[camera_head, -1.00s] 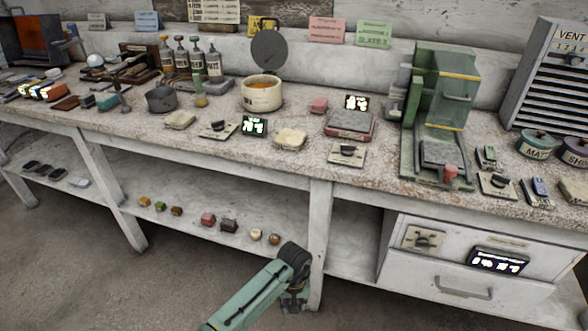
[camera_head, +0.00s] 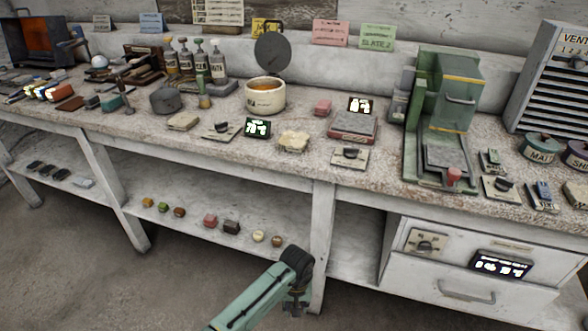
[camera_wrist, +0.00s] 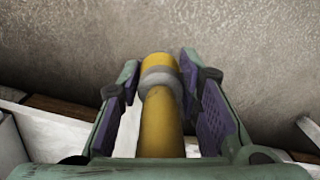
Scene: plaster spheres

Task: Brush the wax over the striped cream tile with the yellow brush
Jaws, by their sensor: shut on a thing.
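My gripper (camera_head: 294,306) is low in front of the bench in the head view. In the wrist view my gripper (camera_wrist: 162,95) is shut on the yellow brush (camera_wrist: 162,125), with its yellow handle and grey ring between the purple pads. The brush's far end is out of sight. The wax pot (camera_head: 264,101) is cream, stands on the bench and shows orange contents, with its dark round lid (camera_head: 272,52) raised. Two cream slabs, one left of the pot (camera_head: 184,121) and one in front of it (camera_head: 293,141), lie on the bench. I cannot make out stripes on either.
Small displays and dial plates stand around the slabs. A reddish plate device (camera_head: 352,128) and a green press (camera_head: 445,110) stand to the right. Several small blocks and balls lie on the lower shelf (camera_head: 190,190). A drawer unit (camera_head: 470,260) is at the right.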

